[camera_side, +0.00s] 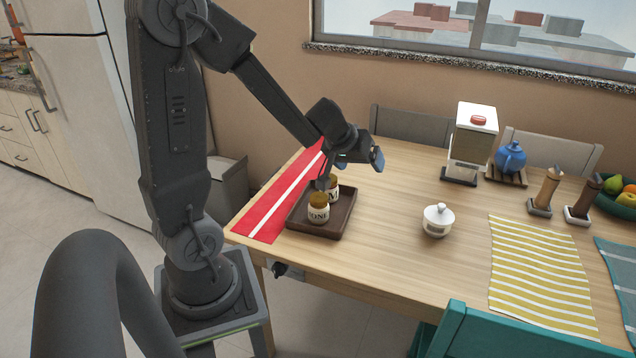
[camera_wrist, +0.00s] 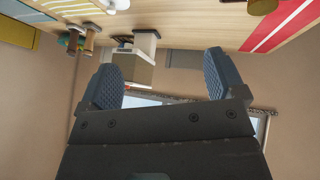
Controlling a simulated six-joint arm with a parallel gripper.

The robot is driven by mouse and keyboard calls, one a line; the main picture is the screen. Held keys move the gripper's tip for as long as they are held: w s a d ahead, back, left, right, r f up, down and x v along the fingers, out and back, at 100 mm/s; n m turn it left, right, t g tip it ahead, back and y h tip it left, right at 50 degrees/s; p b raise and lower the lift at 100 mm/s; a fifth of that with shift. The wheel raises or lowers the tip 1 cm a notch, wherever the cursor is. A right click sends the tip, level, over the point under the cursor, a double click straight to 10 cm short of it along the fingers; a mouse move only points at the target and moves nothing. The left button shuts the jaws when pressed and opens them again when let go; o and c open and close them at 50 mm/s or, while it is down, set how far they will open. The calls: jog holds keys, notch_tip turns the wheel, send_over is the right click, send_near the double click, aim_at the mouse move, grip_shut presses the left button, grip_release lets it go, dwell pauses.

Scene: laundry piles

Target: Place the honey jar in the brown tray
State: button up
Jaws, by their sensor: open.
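The honey jar (camera_side: 319,209), labelled with letters that read like "HONE", stands upright in the brown tray (camera_side: 340,228) in the side view. A second jar (camera_side: 334,191) with an "M" on its label stands close behind it, also in the tray. My gripper (camera_side: 378,160) is above and to the right of the tray, pointing right and holding nothing. In the wrist view its two blue-grey fingers (camera_wrist: 164,78) are spread apart with nothing between them.
A white sugar bowl (camera_side: 438,220) stands right of the tray. A red striped runner (camera_side: 270,205) lies left of it. A dispenser (camera_side: 473,145), a blue teapot (camera_side: 511,157) and grinders stand at the back right. A yellow striped mat (camera_side: 540,270) lies at the front right.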

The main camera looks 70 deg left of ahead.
jog(key=s+d+r+m+h, duration=0.25)
jog(key=d+r, duration=0.25)
jog(key=d, duration=0.3)
jog(key=s+d+r+m+h, duration=0.2)
jog(key=s+d+r+m, duration=0.15)
jog(key=d, duration=0.45)
jog(key=s+d+r+m+g+y, duration=0.1)
jog(key=s+d+m+y, duration=0.1)
jog(key=s, duration=0.9)
jog(key=shift+s+r, duration=0.25)
